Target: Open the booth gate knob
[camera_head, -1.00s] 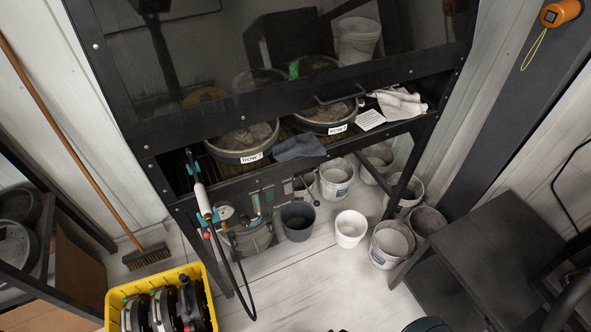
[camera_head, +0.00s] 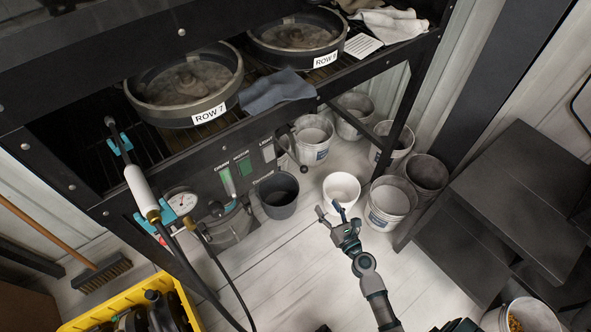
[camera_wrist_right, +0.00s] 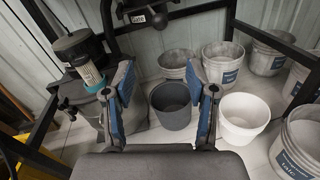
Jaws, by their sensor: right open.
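The booth (camera_head: 330,92) is a dark metal frame with an open shelf. Its front panel (camera_head: 243,175) carries labels, a green strip, a green switch and a pale switch. A small dark knob-like part (camera_head: 217,208) sits low on the panel; I cannot tell if it is the gate knob. My right gripper (camera_head: 329,208) is open and empty, right of the panel and in front of the white bucket in the head view. In the right wrist view its two blue-padded fingers stand apart (camera_wrist_right: 160,75), with floor buckets beyond. My left gripper is not in view.
A grey bucket (camera_head: 277,194) and a white bucket (camera_head: 341,189) stand below the booth, with several dusty pails around. A gauge (camera_head: 182,203) and hoses hang at the left. A yellow crate (camera_head: 122,296) is lower left, dark steps (camera_head: 515,215) right.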

